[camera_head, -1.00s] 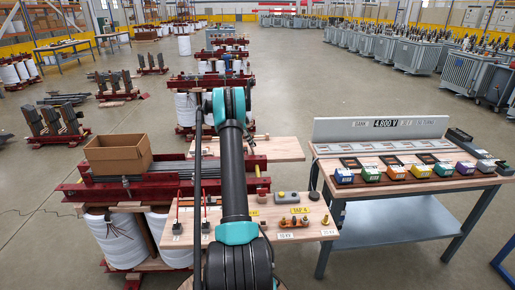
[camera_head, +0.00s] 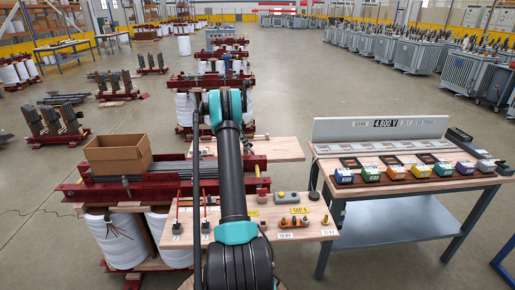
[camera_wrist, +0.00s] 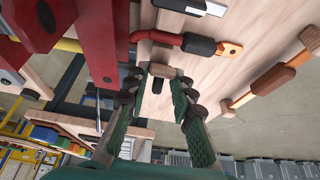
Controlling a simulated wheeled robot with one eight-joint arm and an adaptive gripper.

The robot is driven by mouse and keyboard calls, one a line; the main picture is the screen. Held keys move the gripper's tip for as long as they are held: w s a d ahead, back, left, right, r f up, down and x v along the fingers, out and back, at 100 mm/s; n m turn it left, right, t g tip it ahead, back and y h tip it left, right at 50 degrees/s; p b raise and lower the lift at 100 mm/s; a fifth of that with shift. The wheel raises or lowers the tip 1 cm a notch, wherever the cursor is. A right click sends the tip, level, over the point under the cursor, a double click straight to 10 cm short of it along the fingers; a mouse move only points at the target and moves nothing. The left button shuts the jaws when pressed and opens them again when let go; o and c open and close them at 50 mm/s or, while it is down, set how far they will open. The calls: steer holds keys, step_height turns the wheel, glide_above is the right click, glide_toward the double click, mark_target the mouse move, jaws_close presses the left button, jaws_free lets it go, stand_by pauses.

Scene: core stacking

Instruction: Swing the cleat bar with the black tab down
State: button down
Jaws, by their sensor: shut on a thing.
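In the wrist view, the two green fingers of my gripper (camera_wrist: 163,80) reach in from below. They are closed on a small brown wooden piece, which looks like the end of the cleat bar (camera_wrist: 164,70). A small black tab (camera_wrist: 157,87) shows just below it, between the fingertips. The rest of the bar is hidden, so I cannot tell its full angle. In the head view my arm blocks the gripper and the bar.
Dark red beams (camera_wrist: 105,40) stand close at left. In the head view, a cardboard box (camera_head: 118,155) sits at left and a bench with coloured blocks (camera_head: 408,170) at right.

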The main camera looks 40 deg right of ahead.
steer(key=shift+w+a, duration=0.1)
steer(key=shift+a, duration=0.05)
steer(key=shift+w+a+f, duration=0.35)
steer(key=shift+a+f, duration=0.25)
steer(key=c, duration=1.2)
jaws_free()
steer(key=shift+d, duration=0.1)
steer(key=v, duration=1.2)
